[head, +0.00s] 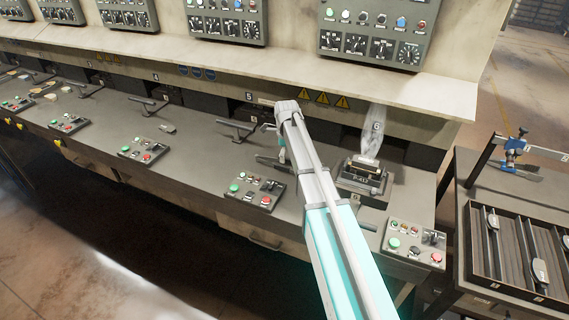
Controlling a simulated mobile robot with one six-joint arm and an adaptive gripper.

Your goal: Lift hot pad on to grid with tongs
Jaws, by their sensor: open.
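My arm reaches in from the bottom right of the middle, and its wrist hangs over the bench. The gripper's fingers are hidden behind the arm, and I see no hold on anything. At station 6, right of my arm, a dark block marked P-412 (362,179) sits on a low stand. A pale plume rises above it, so it looks like the hot pad. A dark grooved rack (507,207) on the right side table looks like the grid; several dark long-handled pieces lie in it. I cannot make out the tongs with certainty; a dark bar (270,161) shows left of my arm.
The long grey bench (190,150) carries handles and button boxes (253,190). A ledge (300,75) with control panels overhangs its back. A gap separates the bench from the side table (466,168), where a blue clamp-like part (515,147) stands. Floor at front left is clear.

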